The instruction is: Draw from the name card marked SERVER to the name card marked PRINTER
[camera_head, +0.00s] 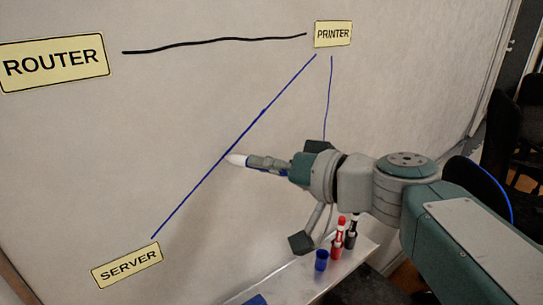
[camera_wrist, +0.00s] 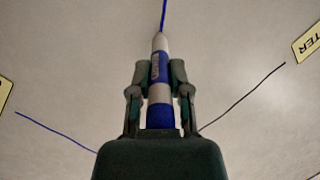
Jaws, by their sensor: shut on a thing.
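The SERVER card (camera_head: 127,266) is on the lower left of the whiteboard, and the PRINTER card (camera_head: 333,34) is at the top. A straight blue line (camera_head: 264,112) runs from just above SERVER to just below PRINTER. I cannot tell whether the tip touches the board.
The ROUTER card (camera_head: 53,63) is at upper left, with a black line (camera_head: 210,44) towards PRINTER. Another blue line (camera_head: 329,95) drops from PRINTER behind my arm. Below, a ledge (camera_head: 290,283) holds a blue cup (camera_head: 321,261) and red (camera_head: 337,240) and black (camera_head: 351,234) markers.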

